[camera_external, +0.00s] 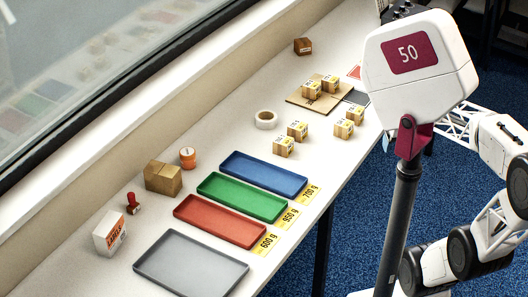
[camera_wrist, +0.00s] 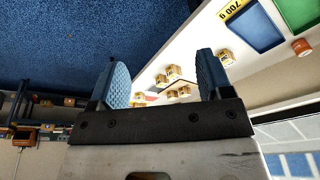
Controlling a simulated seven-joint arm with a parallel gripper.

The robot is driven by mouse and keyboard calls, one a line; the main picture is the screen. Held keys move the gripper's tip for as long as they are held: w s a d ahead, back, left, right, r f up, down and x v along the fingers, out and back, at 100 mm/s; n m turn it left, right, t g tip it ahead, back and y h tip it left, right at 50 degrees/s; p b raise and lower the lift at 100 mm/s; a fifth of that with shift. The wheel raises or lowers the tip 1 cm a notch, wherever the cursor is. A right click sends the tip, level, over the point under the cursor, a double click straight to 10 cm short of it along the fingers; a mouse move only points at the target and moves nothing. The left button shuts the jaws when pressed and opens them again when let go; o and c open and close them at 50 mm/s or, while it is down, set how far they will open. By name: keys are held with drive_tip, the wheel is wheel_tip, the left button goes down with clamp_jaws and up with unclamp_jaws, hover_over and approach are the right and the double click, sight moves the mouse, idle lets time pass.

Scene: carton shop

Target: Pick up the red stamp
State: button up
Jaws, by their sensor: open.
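The red stamp (camera_external: 133,203) stands on the white table in the external view, at the lower left. It lies between a white box with an orange label (camera_external: 110,233) and a brown carton (camera_external: 163,178), close to the wall side. I do not see the stamp in the wrist view. My gripper (camera_wrist: 162,78) shows in the wrist view with its two blue ridged fingers wide apart and nothing between them. In the external view my arm is at the right, over the blue carpet, far from the stamp; the fingers are not clearly visible there.
Blue (camera_external: 264,173), green (camera_external: 242,198), red (camera_external: 220,222) and grey (camera_external: 190,264) trays line the table, with yellow weight labels. An orange roll (camera_external: 188,157), a white tape ring (camera_external: 266,119) and several small cartons stand farther back. A window wall borders the table's left.

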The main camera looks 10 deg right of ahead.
drive_tip(key=w+a+m+g+y, duration=0.1)
drive_tip(key=w+a+y, duration=0.2)
drive_tip(key=w+a, duration=0.45)
drive_tip(key=w+a+m+y, duration=0.2)
drive_tip(key=w+a, duration=0.3)
drive_tip(key=a, duration=0.5)
drive_tip(key=m+y, duration=0.8)
drive_tip(key=m, duration=0.6)
hover_over(132, 202)
drive_tip(key=d, duration=0.3)
wheel_tip(132, 202, down, 18)
drive_tip(key=shift+w+a+r+g, duration=0.1)
drive_tip(key=shift+w+a+g, duration=0.1)
drive_tip(key=shift+g, duration=0.2)
drive_tip(key=shift+f, duration=1.7)
